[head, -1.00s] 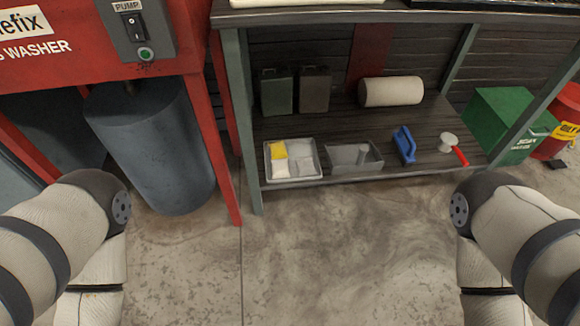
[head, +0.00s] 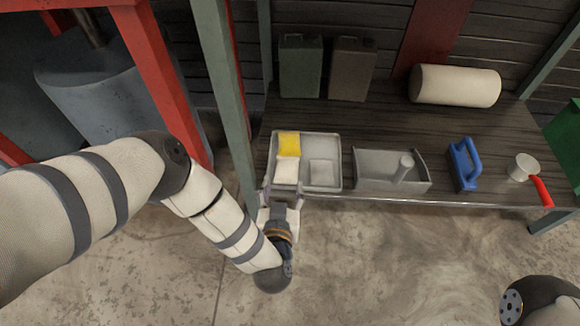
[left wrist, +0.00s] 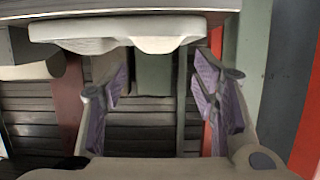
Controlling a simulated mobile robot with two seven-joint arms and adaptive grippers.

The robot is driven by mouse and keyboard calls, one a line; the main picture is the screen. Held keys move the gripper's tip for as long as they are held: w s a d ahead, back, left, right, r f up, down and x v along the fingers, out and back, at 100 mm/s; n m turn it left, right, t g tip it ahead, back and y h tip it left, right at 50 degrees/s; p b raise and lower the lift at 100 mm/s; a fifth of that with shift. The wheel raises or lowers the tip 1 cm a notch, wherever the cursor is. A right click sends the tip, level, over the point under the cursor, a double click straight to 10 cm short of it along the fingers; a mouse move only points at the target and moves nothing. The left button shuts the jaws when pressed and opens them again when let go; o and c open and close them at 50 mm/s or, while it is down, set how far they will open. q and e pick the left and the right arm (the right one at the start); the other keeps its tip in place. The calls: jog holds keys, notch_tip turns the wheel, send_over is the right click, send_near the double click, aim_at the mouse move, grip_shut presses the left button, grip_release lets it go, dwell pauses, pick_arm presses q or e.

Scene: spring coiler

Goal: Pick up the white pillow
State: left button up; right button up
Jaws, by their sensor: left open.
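A white cylindrical roll (head: 455,86) lies on its side at the back of the shelf. I cannot tell for sure which white thing is the pillow. My left gripper (head: 281,199) is at the tray's front left edge, below the white pad. In the left wrist view, its purple-padded fingers (left wrist: 160,92) are apart with nothing between them. My right gripper is out of view.
Two canisters (head: 301,66) stand behind the tray. A green post (head: 226,90) rises left of the tray, close to my left arm.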

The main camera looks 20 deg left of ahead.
aim_at(286, 169)
pick_arm(q)
jog(key=b+x, duration=0.4)
jog(key=x, duration=0.4)
jog(key=shift+w+f, duration=0.15)
jog(key=shift+w, duration=0.45)
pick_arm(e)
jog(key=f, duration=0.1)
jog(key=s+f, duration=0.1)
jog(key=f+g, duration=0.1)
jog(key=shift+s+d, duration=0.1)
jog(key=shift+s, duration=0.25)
pick_arm(q)
jog(key=c, duration=0.7)
